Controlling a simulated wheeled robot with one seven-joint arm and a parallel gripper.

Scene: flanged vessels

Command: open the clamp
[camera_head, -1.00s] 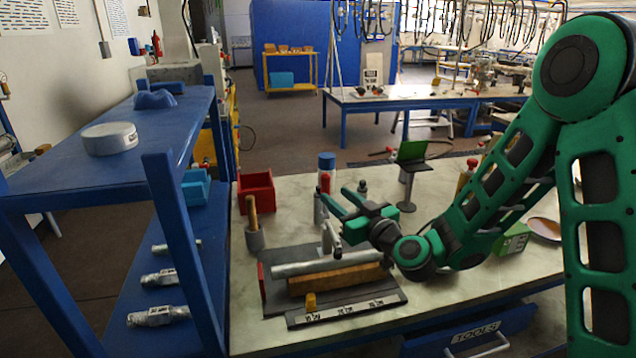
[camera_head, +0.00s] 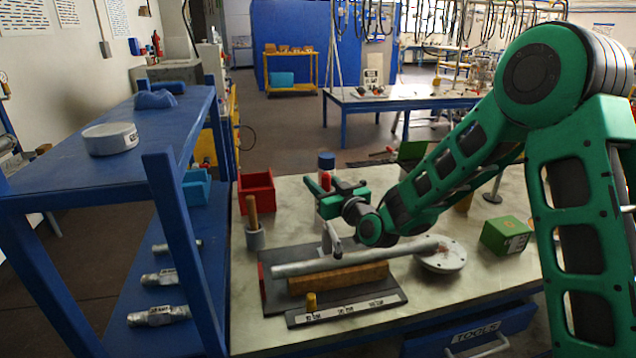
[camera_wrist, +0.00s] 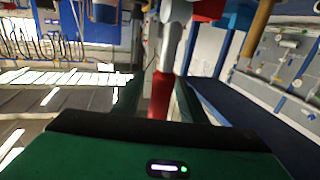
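A grey metal clamp (camera_head: 331,240) stands on the dark fixture plate (camera_head: 400,290), behind a grey pipe. A slim red part (camera_head: 325,182) shows upright above and behind it, at my gripper's fingers. I cannot tell whether this red part belongs to the clamp. My gripper (camera_head: 326,186) is open above the clamp, pointing left. In the wrist view a red part (camera_wrist: 161,95) lies between the two spread fingers, with room on the right side. No firm grip shows. The clamp's lower joint is partly hidden by the pipe.
The grey pipe (camera_head: 380,257) ends in a round flange (camera_head: 440,258) at right. A wooden block (camera_head: 338,278) lies before it. A green box (camera_head: 507,236) stands right.

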